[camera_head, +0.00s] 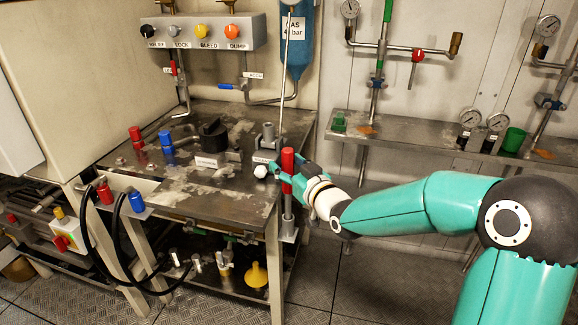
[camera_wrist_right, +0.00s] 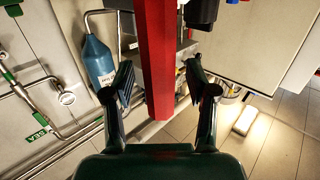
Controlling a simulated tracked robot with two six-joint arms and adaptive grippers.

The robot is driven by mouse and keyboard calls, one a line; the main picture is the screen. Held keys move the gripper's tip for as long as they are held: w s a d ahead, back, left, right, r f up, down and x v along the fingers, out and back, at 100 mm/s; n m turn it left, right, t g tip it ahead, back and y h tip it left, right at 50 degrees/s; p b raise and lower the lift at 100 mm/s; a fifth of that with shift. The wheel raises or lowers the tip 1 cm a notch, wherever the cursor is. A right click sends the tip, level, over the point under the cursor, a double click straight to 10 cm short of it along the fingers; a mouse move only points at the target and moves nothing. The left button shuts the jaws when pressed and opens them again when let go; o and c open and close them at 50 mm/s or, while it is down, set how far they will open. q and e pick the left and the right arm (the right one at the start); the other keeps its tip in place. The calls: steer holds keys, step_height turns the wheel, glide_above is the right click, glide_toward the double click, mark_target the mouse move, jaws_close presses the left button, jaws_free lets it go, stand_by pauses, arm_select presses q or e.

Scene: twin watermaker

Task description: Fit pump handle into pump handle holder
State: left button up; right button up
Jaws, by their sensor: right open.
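The pump handle (camera_head: 287,161), with a red grip, stands upright at the right front corner of the metal bench. How rod and bracket meet is too small to tell. My right gripper (camera_head: 284,178) is around the grip from the right. In the right wrist view the red grip (camera_wrist_right: 157,55) passes between the open fingers of my right gripper (camera_wrist_right: 160,78), with a gap on both sides. My left gripper is out of view.
The bench top (camera_head: 190,185) carries a grey pump-like block (camera_head: 267,141), a black fitting (camera_head: 213,137) and red and blue caps. A blue gas bottle (camera_head: 300,50) hangs on the wall. A shelf (camera_head: 400,133) with gauges is at right.

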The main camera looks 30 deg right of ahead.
steer(key=s, duration=1.2)
steer(key=shift+a+r, duration=0.4)
steer(key=shift+a, duration=0.05)
steer(key=shift+w, duration=0.1)
steer(key=a+f+g+y, duration=0.1)
steer(key=a+f+g, duration=0.25)
steer(key=f, duration=0.55)
steer(key=a+f+m+g+y, duration=0.15)
steer(key=a+f, duration=0.25)
steer(key=f, duration=0.5)
steer(key=a+f+g+y, duration=0.1)
steer(key=a+f+g, duration=0.25)
steer(key=f, duration=0.55)
steer(key=s+a+f+g+y, duration=0.1)
steer(key=s+a+f+g, duration=0.3)
steer(key=s+a+f, duration=0.35)
steer(key=s+a+f+g+y, duration=0.1)
steer(key=s+a+f+g, duration=0.3)
steer(key=s+f, duration=0.55)
step_height(320, 180, up, 19)
steer(key=p, duration=1.8)
steer(key=shift+w+f+p, duration=0.15)
steer(key=shift+f+p, duration=0.05)
steer(key=shift+p, duration=0.1)
